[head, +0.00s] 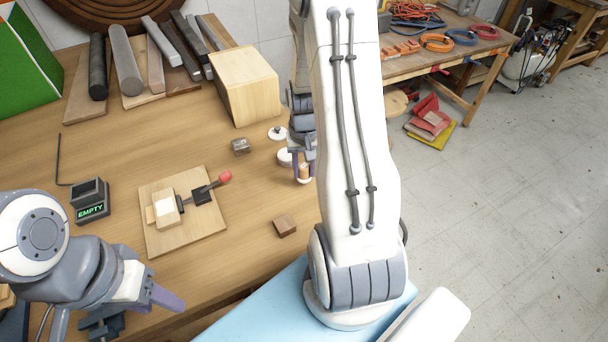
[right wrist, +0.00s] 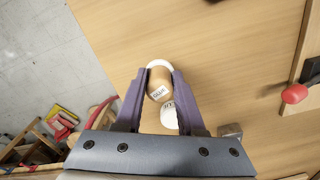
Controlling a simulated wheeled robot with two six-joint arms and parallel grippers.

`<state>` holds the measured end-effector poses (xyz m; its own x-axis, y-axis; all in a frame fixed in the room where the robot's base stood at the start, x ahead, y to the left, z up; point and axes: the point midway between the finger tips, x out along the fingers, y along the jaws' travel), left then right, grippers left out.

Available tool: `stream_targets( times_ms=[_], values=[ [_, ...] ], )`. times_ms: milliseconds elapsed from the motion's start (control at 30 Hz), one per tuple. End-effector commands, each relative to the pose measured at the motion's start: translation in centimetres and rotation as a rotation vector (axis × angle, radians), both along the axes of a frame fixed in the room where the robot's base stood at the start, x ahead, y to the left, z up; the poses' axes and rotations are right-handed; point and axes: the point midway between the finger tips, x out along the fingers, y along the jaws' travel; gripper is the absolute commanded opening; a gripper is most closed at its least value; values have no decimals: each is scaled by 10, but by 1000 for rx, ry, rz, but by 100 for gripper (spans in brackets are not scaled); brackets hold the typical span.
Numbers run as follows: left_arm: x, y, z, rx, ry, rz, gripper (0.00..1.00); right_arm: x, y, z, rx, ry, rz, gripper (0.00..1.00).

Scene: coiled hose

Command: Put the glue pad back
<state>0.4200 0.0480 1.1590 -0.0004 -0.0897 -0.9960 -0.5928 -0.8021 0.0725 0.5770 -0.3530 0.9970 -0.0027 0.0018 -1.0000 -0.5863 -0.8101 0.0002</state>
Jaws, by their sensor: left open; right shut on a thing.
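My right gripper (head: 304,168) is shut on a small tan jar with a label and a white end; the jar (right wrist: 159,84) sits between both fingers in the right wrist view. In the head view my right arm hides part of the area around it. My left gripper (head: 140,308) is open and empty at the lower left, over the table's near edge.
A board with a clamp and red knob (head: 225,177) lies mid-table. A dark box reading EMPTY (head: 92,206) stands left of it.

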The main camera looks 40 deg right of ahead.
Motion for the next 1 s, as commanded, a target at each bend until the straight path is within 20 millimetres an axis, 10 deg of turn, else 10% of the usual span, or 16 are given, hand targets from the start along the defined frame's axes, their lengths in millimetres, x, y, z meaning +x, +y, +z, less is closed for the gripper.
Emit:
stream_targets(
  times_ms=[767,800,833,1000],
  values=[
    [0,0,7,0,0,0,50,1,-1,-46,-1,-1,-2,0],
    [0,0,8,0,0,0,50,1,-1,-45,-1,-2,-2,50],
    [0,0,9,0,0,0,50,1,-1,-44,-1,-2,-2,61],
    [0,0,9,0,0,0,50,1,0,-44,-1,-1,-2,68]
  ],
)
